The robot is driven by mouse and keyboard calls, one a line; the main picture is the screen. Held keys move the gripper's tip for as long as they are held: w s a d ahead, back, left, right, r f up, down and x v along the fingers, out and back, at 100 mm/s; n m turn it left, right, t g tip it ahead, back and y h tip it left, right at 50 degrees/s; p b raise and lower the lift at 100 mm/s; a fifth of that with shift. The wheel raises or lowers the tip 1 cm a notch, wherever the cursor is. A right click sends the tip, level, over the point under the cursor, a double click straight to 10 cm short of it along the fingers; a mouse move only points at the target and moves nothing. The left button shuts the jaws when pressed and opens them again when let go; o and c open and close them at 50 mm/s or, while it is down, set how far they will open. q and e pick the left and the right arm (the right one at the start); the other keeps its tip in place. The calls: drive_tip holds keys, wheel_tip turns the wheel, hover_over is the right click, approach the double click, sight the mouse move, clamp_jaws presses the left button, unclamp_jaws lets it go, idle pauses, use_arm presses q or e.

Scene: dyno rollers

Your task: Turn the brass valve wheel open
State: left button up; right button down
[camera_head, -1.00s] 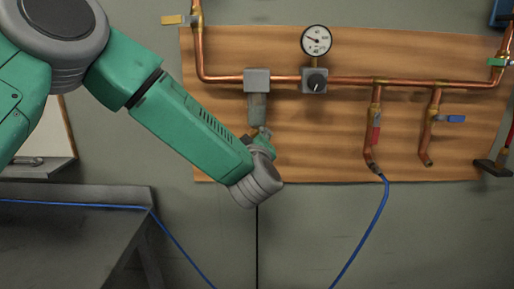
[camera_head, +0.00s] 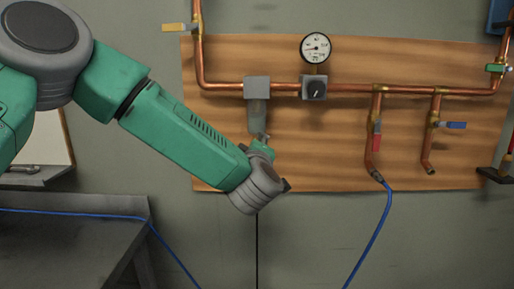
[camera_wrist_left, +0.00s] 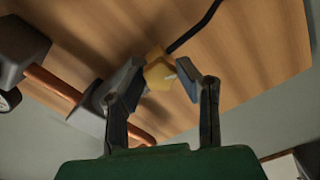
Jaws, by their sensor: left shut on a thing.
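In the left wrist view, a brass-coloured block (camera_wrist_left: 159,72), which seems to be part of the valve wheel, sits between the fingers of my left gripper (camera_wrist_left: 163,80). The gripper is shut on it, though the contact at the right finger is hard to make out. In the head view my left gripper (camera_head: 262,141) is just below the grey box (camera_head: 257,88) on the copper pipe. My own wrist and forearm hide the brass part there. My right gripper is in neither view.
A wooden board (camera_head: 330,150) carries copper piping, a round gauge (camera_head: 316,47) and a black-knobbed box (camera_head: 315,88). Red (camera_head: 376,138) and blue (camera_head: 456,125) handles hang right. A blue hose (camera_head: 374,235) runs below. A dark bench (camera_head: 70,235) stands lower left.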

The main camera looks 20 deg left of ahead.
use_arm(q)
drive_tip(key=o, duration=1.1)
drive_tip(key=shift+f, duration=0.4)
drive_tip(key=shift+w+r, duration=0.1)
drive_tip(key=shift+w, duration=0.05)
drive_tip(key=shift+r, duration=0.1)
drive_tip(key=v, duration=1.2)
